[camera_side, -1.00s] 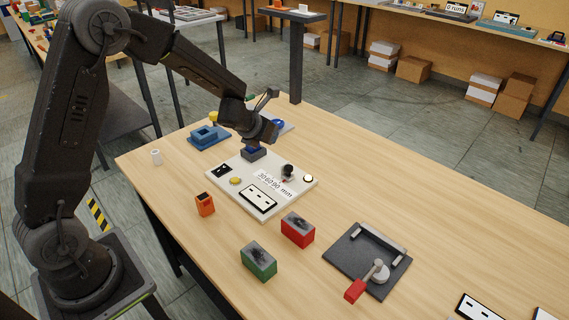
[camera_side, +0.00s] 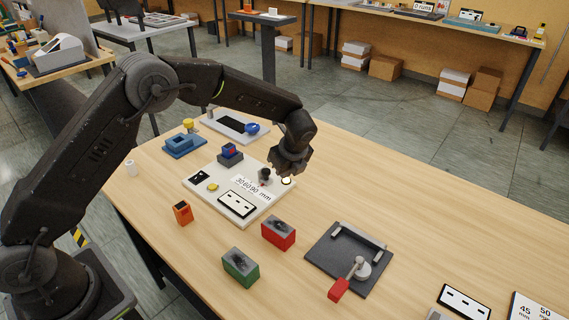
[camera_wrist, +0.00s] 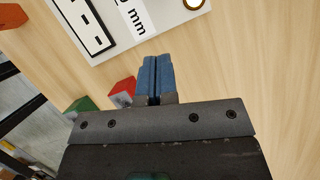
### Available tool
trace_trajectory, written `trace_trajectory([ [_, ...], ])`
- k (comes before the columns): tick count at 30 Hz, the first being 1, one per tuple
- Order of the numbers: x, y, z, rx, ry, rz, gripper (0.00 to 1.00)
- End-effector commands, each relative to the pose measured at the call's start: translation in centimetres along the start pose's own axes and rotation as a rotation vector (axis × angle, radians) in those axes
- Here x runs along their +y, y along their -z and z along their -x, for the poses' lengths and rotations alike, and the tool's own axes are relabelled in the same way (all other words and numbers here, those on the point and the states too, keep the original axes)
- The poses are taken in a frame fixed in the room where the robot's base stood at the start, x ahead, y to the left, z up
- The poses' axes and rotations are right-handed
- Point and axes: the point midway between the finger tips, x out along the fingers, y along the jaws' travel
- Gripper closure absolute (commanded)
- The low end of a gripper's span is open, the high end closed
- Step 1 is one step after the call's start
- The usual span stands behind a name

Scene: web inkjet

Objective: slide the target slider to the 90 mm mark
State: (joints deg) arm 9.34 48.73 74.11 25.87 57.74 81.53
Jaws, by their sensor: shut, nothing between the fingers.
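The white panel (camera_side: 213,207) lies on the wooden table, printed with a "30 60 90 mm" scale (camera_side: 254,187). A dark upright knob with a little red at its foot (camera_side: 264,174), which looks like the slider, stands behind the scale. I cannot tell its exact mark. My gripper (camera_side: 288,172) is above the panel's right end, just right of the knob and apart from it. In the wrist view, my blue fingertips (camera_wrist: 151,72) are together and empty, off the edge of the panel (camera_wrist: 165,22). The knob is not visible there.
On the panel are a dark block with a blue and red top (camera_side: 230,152), a yellow button (camera_side: 212,187) and a white button (camera_side: 286,181). Red (camera_side: 278,232), green (camera_side: 240,266) and orange (camera_side: 183,212) blocks stand in front. A dark fixture (camera_side: 322,255) lies right.

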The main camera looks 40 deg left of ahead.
Motion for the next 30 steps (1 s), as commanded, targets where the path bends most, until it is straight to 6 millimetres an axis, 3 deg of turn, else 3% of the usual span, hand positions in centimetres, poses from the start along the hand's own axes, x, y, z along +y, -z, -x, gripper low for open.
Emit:
trace_trajectory([
  [8, 0.1, 0.0, -5.9, 0.000, -0.003, 0.000, 1.00],
  [16, 0.0, -3.3, -6.9, 0.000, 0.003, 0.001, 1.00],
  [30, 0.0, -3.9, -7.2, 0.000, 0.003, -0.001, 1.00],
])
